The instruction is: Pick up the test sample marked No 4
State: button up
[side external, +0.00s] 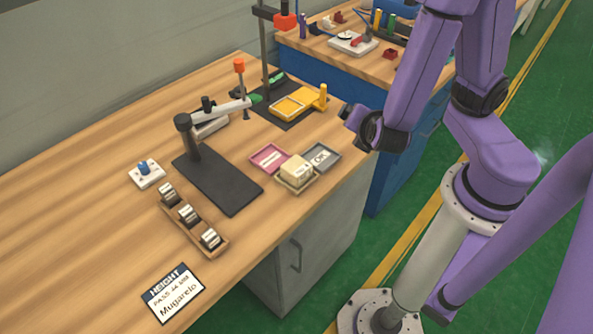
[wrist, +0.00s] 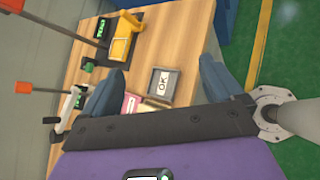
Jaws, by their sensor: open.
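Three small dark samples with pale label faces sit in a wooden rack on the bench in the side external view: one at the far end (side external: 167,191), one in the middle (side external: 188,214) and one at the near end (side external: 211,238). Their markings are too small to read, so I cannot tell which is No 4. A cream block (side external: 296,168) sits in a small tray by the bench edge; its marking is also unreadable. My gripper (wrist: 163,70) is open and empty in the wrist view, above the bench's right edge, well away from the rack. The samples are not visible in the wrist view.
A grey tray marked OK (side external: 321,157) and a pink tray (side external: 269,158) flank the cream block. A black-based gauge stand (side external: 218,182) stands behind the rack. A yellow device (side external: 297,103) is farther back.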

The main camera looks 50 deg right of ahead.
jog(key=w+a+f+n+t+y, duration=0.35)
jog(key=f+n+t, duration=0.2)
jog(key=n, duration=0.25)
jog(key=n+y, duration=0.5)
jog(key=n, duration=0.2)
send_near(303, 170)
jog(key=shift+t, duration=0.45)
jog(key=x, duration=0.4)
jog(key=shift+s+f, duration=0.1)
jog(key=shift+f, duration=0.2)
jog(key=shift+x, duration=3.75)
jog(key=shift+f, duration=0.1)
jog(key=c, duration=1)
